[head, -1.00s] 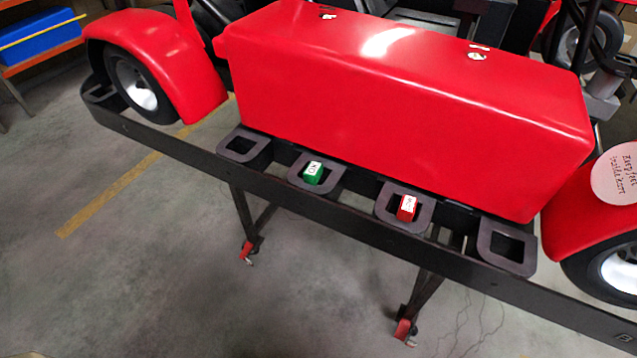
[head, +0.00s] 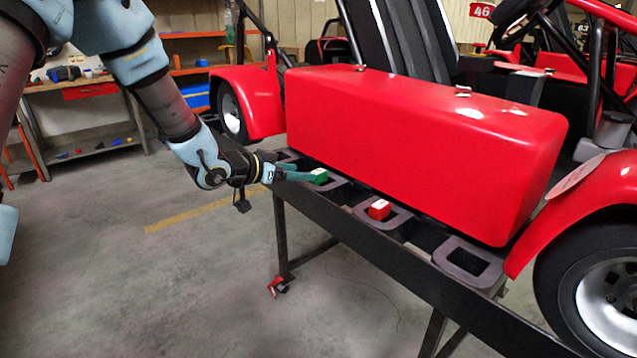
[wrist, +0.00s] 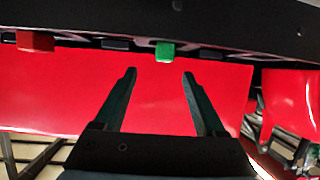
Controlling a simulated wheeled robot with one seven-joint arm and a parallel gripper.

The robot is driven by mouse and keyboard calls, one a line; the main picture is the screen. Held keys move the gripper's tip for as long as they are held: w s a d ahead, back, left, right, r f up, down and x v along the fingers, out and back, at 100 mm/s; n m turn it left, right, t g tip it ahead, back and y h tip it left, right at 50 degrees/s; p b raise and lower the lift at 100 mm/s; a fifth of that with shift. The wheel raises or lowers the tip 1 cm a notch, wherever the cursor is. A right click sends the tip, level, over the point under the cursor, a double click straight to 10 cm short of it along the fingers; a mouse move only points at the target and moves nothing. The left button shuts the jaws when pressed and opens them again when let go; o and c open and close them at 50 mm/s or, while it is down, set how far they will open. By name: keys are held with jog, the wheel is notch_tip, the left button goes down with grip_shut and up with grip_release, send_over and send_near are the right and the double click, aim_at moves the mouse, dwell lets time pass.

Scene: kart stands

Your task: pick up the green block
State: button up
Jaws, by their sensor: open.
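The green block (head: 319,177) has a white top label and sits in a dark square holder on the kart's black side rail (head: 345,222). My gripper (head: 304,177) comes in from the left, its fingers level with the block and close to it. In the wrist view my gripper (wrist: 160,74) is open and empty. The green block (wrist: 165,51) shows there just beyond the fingertips, roughly centred between the finger lines. Whether a finger touches it I cannot tell.
A red block (head: 379,209) sits in the neighbouring holder to the right, and an empty holder (head: 468,262) follows. The red kart side pod (head: 425,145) rises right behind the holders. Open floor (head: 215,285) lies in front. A workbench (head: 80,112) stands at the back left.

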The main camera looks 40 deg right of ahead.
aim_at(318, 171)
jog(key=x, duration=0.3)
jog(key=p+x, duration=0.1)
jog(key=x, duration=0.2)
jog(key=p+x, duration=0.1)
jog(key=x, duration=0.2)
jog(key=shift+w+a+f, duration=0.1)
jog(key=shift+w, duration=0.2)
grip_shut()
